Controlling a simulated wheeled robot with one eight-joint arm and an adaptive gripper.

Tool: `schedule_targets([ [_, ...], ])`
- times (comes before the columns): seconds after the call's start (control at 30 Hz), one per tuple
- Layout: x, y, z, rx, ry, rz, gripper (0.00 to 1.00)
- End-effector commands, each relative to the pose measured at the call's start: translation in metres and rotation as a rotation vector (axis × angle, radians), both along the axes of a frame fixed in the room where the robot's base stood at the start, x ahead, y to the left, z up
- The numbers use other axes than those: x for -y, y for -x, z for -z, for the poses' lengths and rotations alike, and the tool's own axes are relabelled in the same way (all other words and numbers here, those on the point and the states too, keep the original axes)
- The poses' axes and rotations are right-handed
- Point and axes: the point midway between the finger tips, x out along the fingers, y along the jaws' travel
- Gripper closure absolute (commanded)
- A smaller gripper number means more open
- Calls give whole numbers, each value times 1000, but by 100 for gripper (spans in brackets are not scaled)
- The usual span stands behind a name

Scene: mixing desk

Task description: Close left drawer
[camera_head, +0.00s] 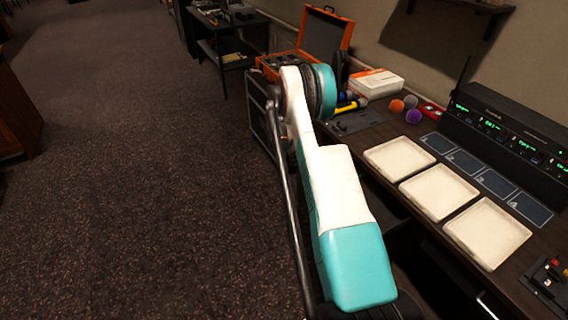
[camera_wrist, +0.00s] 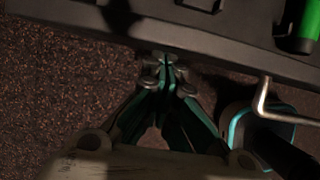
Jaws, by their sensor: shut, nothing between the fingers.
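In the wrist view, a dark grey drawer front (camera_wrist: 90,33) runs across the top, seen from above. I take it for the left drawer; it appears open, with a green item (camera_wrist: 309,25) and dark items behind its rim. A bent silver handle (camera_wrist: 262,103) sticks out from its front at the right. My gripper (camera_wrist: 164,62) is shut and empty, its fingertips at the drawer front, left of the handle. I cannot tell whether they touch it. In the head view my arm hides the gripper and most of the desk's left front.
The desk holds three white trays (camera_head: 440,191), a black device with green displays (camera_head: 512,132), coloured balls (camera_head: 397,105), a white box (camera_head: 376,83) and an open orange case (camera_head: 325,38). Another silver handle (camera_head: 487,305) shows at lower right. The carpet (camera_head: 150,200) on the left is clear.

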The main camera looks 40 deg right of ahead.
Motion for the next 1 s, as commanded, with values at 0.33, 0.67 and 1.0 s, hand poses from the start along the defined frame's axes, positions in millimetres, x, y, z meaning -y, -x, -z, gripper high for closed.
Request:
schedule_targets([
  [0.33, 69, 19, 1, 0, 0, 2, 100],
  [0.67, 102, 27, 1, 0, 1, 1, 100],
  [1.0, 106, 28, 0, 0, 0, 0, 100],
])
